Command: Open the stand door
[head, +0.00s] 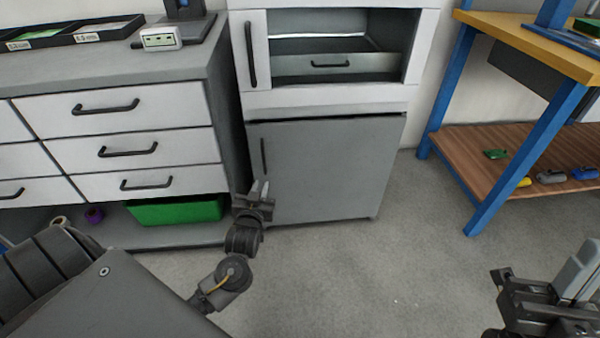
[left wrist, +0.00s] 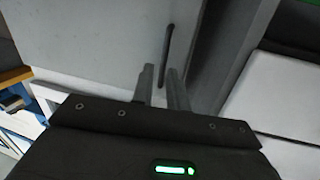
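The grey stand door (head: 325,170) is shut at the bottom of the white and grey stand. Its dark upright handle (head: 263,157) is near the door's left edge. My left gripper (head: 260,187) is just below the handle in the head view. In the left wrist view my left gripper (left wrist: 160,84) has its two fingers apart with nothing held. There the handle (left wrist: 167,50) rises past the fingertips, in line with the gap between them; contact cannot be told. My right gripper (head: 545,295) is at the lower right, far from the door, its fingertips unclear.
A drawer cabinet (head: 140,130) stands left of the stand, with a green bin (head: 175,210) beneath its drawers. A blue-legged workbench (head: 525,150) with a wooden lower shelf (head: 470,150) is at right. The grey floor (head: 360,270) before the door is clear.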

